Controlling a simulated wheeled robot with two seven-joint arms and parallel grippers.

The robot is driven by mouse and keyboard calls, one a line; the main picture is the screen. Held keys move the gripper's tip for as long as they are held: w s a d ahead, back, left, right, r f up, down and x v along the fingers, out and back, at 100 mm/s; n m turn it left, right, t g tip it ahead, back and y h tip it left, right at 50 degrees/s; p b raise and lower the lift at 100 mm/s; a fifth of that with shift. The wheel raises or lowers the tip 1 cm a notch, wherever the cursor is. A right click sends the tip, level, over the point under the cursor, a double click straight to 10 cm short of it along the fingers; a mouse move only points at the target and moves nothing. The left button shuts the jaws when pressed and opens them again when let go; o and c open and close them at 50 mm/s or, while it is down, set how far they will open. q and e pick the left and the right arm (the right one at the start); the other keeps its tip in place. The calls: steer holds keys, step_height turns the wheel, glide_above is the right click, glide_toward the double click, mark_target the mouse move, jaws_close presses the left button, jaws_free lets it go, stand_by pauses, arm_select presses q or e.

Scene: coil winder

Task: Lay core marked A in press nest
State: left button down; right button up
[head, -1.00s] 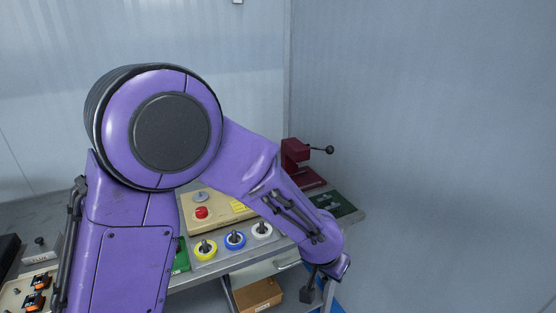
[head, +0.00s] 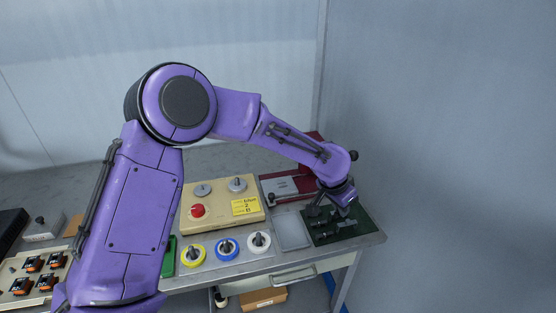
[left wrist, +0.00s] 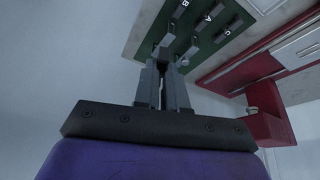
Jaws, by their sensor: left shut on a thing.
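My left gripper (head: 320,212) is over the green mat (head: 362,231) at the bench's right end. In the left wrist view its fingers (left wrist: 167,62) are shut on a small dark grey piece, seemingly a core, whose letter I cannot tell. I cannot make out the nest. My right gripper is out of view.
A grey tray (head: 292,231) lies left of the mat. A beige winder box (head: 222,217) with a red button stands further left. Yellow (head: 193,255), blue (head: 227,249) and white (head: 259,243) spools line the front. An orange-and-black parts tray (head: 14,289) is far left.

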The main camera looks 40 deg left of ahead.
arm_select(q)
steer(key=w+a+m+h+p, duration=0.1)
steer(key=w+a+m+p, duration=0.1)
steer(key=w+a, duration=0.9)
steer(key=shift+m, duration=0.8)
steer(key=a+f, duration=0.1)
steer(key=a, duration=0.4)
steer(key=s+a, duration=0.1)
steer(key=a, duration=0.4)
steer(key=s+a+f+p, duration=0.1)
steer(key=a, duration=0.4)
steer(key=shift+f, duration=0.35)
steer(key=shift+g, duration=0.3)
steer(key=shift+f+b, duration=1.8)
steer(key=shift+f, duration=0.8)
steer(key=shift+r, duration=0.1)
